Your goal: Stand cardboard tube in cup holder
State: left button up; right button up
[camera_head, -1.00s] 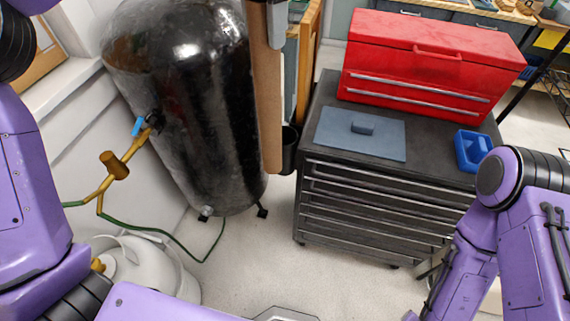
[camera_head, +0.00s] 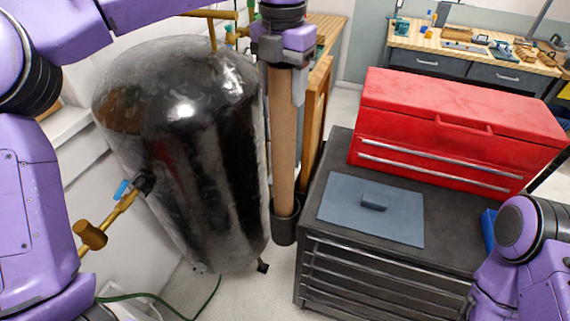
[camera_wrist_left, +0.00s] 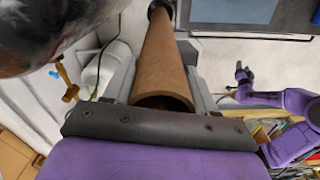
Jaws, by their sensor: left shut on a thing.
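The cardboard tube (camera_head: 283,140) is a long brown cylinder standing nearly upright. My left gripper (camera_head: 284,52) is shut around its upper end, and the left wrist view (camera_wrist_left: 160,85) shows the fingers on either side of its open top. The black cup holder (camera_head: 285,228) is at the left side of the dark cabinet. The tube's lower end appears to be inside its rim; how deep is hidden. The left wrist view also shows the dark cup (camera_wrist_left: 160,5) around the tube's far end. My right arm is at the right edge; its fingers are not clear.
A large black tank (camera_head: 185,150) stands close to the left of the tube. The cabinet (camera_head: 340,245) carries a blue-grey lidded panel (camera_head: 345,215), a red toolbox (camera_head: 450,125) and a partly hidden blue tray (camera_head: 488,228). A wooden frame (camera_head: 317,110) stands behind the tube.

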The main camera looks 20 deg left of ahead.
aim_at(284, 144)
pick_arm(q)
jog(key=f, duration=0.8)
jog(key=shift+w+f+p, duration=0.2)
jog(key=shift+f+p, duration=0.15)
jog(key=f, duration=0.3)
jog(key=f+p, duration=0.1)
jog(key=shift+s+f, duration=0.25)
jog(key=shift+f, duration=0.05)
jog(key=shift+w+f, duration=0.2)
jog(key=shift+f, duration=0.1)
jog(key=shift+s, duration=0.1)
jog(key=o, duration=1.5)
jog(key=shift+f, duration=0.15)
jog(key=shift+c, duration=0.2)
